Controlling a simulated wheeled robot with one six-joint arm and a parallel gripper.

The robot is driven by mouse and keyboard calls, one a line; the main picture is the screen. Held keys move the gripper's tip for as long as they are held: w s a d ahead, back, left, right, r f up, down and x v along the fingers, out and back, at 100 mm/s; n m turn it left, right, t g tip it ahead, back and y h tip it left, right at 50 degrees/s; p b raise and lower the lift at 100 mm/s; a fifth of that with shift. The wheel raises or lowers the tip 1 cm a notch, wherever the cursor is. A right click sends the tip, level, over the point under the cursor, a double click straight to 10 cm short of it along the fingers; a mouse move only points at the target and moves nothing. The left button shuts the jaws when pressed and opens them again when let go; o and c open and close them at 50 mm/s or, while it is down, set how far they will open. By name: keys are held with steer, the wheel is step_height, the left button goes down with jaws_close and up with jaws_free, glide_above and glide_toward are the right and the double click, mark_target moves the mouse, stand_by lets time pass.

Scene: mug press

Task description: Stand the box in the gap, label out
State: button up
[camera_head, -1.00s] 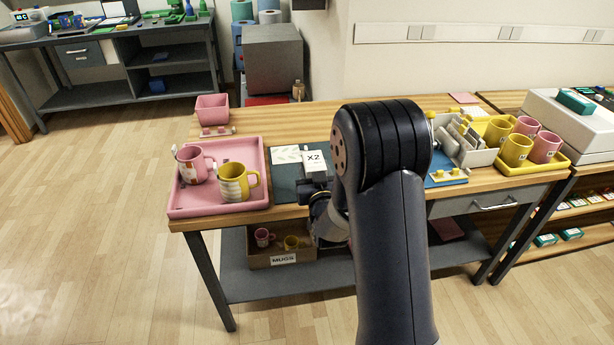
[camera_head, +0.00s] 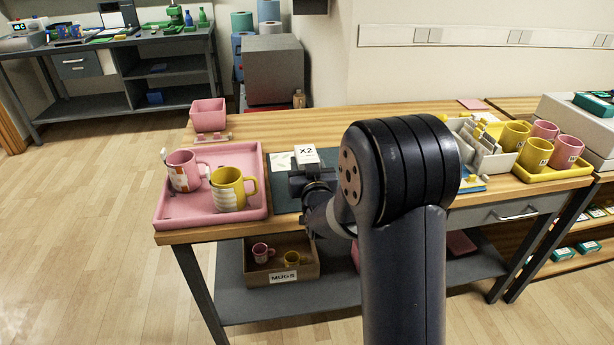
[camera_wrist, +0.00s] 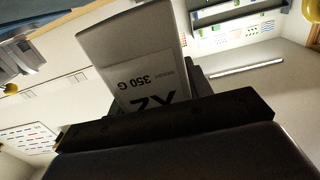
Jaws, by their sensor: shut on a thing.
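A white box (camera_head: 306,156) with a label reading X2 is in my gripper (camera_head: 311,178), above the dark mat (camera_head: 287,196) on the wooden table. My gripper is shut on it. In the wrist view the box (camera_wrist: 135,40) stands out beyond the dark jaws, tilted in the picture. Its label, with X2 and 350 G, faces the wrist camera upside down and is partly cut off by the gripper. I cannot make out the gap in these frames. My arm hides part of the table's middle.
A pink tray (camera_head: 255,204) with a pink mug (camera_head: 184,175) and a yellow mug (camera_head: 228,190) is left of the mat. A grey-white divided bin (camera_head: 487,160) and a yellow tray (camera_head: 579,172) with several mugs stand right. Bare wood lies behind the mat.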

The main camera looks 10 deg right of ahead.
steer(key=shift+f, duration=1.7)
steer(key=shift+f+b, duration=0.2)
steer(key=shift+b, duration=0.15)
steer(key=o, duration=1.2)
steer(key=shift+s+r+p, duration=0.1)
steer(key=shift+r+p, duration=0.1)
steer(key=shift+p, duration=0.1)
